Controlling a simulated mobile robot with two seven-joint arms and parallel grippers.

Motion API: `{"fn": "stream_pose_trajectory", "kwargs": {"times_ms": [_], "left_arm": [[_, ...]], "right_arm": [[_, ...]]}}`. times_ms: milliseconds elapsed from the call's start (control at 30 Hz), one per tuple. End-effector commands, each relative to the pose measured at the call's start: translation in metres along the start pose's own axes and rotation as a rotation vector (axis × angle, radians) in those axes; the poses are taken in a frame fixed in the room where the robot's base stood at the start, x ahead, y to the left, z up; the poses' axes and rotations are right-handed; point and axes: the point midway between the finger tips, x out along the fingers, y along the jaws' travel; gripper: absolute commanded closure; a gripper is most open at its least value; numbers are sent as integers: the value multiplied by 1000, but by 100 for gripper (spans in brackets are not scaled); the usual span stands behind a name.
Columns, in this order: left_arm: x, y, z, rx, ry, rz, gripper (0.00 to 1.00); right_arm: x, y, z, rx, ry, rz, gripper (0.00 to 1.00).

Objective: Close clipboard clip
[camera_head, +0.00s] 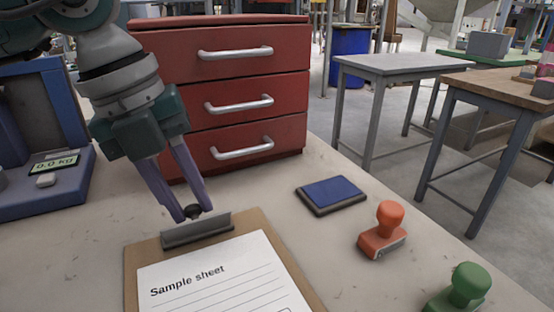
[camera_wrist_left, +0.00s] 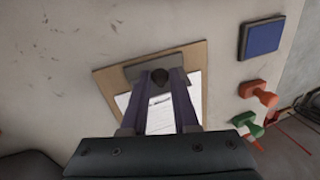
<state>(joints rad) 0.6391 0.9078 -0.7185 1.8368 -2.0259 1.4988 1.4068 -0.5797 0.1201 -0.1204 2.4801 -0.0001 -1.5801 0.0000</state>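A brown clipboard (camera_head: 287,263) lies on the table with a white sample sheet (camera_head: 225,283) on it. Its grey metal clip (camera_head: 198,231) runs along the far edge, and it also shows in the left wrist view (camera_wrist_left: 133,73). A small dark knob (camera_head: 192,212) stands at the clip. My left gripper (camera_head: 194,213) reaches down from above, with its purple fingertips on either side of the knob and seemingly touching it. The knob also shows between the fingers in the left wrist view (camera_wrist_left: 160,76). My right gripper is in neither view.
A blue ink pad (camera_head: 332,194), an orange stamp (camera_head: 383,231) and a green stamp (camera_head: 461,290) stand to the right. A red drawer unit (camera_head: 290,85) is behind, and a blue scale (camera_head: 40,205) is at left. Bare tabletop lies between them.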

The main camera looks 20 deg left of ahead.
Motion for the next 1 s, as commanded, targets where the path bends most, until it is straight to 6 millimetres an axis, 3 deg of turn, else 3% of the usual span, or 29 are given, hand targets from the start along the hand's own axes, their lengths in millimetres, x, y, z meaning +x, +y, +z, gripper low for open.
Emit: {"fn": "stream_pose_trajectory", "kwargs": {"times_ms": [33, 233, 733, 1000], "left_arm": [[0, 0, 0, 0, 0, 0, 78], [0, 0, 0, 0, 0, 0, 100], [0, 0, -1, 6, -21, 1, 100], [1, -1, -9, 42, -148, 14, 100]], "right_arm": [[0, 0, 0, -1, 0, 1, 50], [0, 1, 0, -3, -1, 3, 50], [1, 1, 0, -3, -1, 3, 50], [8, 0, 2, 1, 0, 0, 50]]}}
